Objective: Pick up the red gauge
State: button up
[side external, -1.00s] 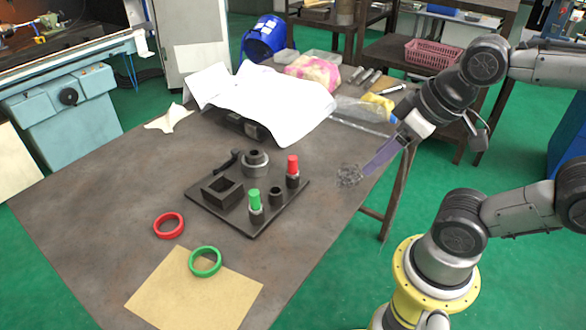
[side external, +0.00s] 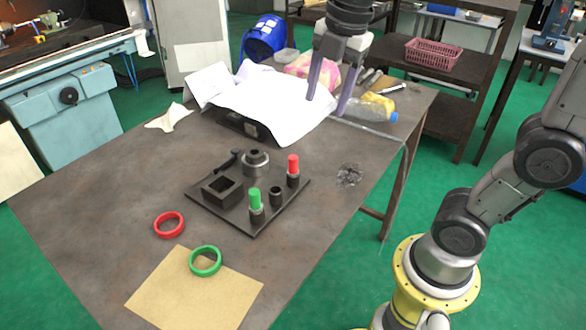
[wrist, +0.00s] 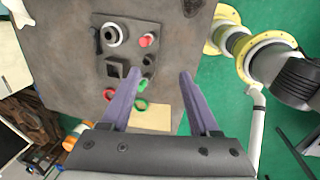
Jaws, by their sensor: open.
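The red gauge (side external: 292,170) stands upright in a dark holder at the back right corner of a black fixture plate (side external: 228,218). It also shows in the wrist view (wrist: 147,40). A green gauge (side external: 254,199) stands upright nearer the front of the plate. The chuck (side external: 256,162), a square open block (side external: 221,190) and an empty dark socket (side external: 276,196) are on the same plate. My gripper (side external: 326,108) is open and empty, pointing down above the back right of the table, behind and apart from the red gauge. Both fingers (wrist: 154,74) show in the wrist view.
A red ring (side external: 169,225) lies on the bare table (side external: 90,205). A green ring (side external: 205,261) lies on a tan sheet (side external: 170,292). White paper (side external: 270,100), a bottle (side external: 370,108) and tools cover the table's back.

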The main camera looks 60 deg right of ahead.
jog(key=n+g, duration=0.2)
send_over(293, 157)
notch_tip(293, 157, down, 4)
jog(key=f, duration=0.8)
jog(key=shift+d+f, duration=0.2)
jog(key=shift+f, duration=0.1)
jog(key=shift+a+f, duration=0.15)
jog(key=shift+f, duration=2.8)
grip_shut()
